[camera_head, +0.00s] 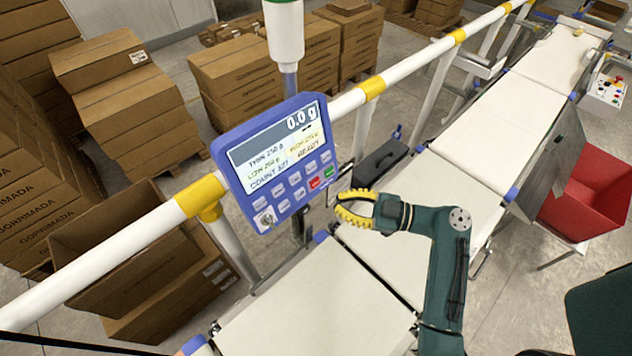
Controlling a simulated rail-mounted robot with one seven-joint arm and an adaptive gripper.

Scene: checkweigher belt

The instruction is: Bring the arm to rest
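My arm (443,270), dark green, rises from the lower right of the picture and bends left at an elbow-like joint. My gripper (343,203), with yellow ribbed fingers, is at its end, over the belt section beside the blue weigher display. The two fingers curve toward the left and look close at the tips, but I cannot tell from this angle whether they are shut. Nothing is seen between them.
The blue display (277,160) reads 0.0 g and stands left of my gripper. A white and yellow rail (130,240) runs along the left. A red bin (590,195) stands right; cardboard boxes (120,115) are stacked behind the rail.

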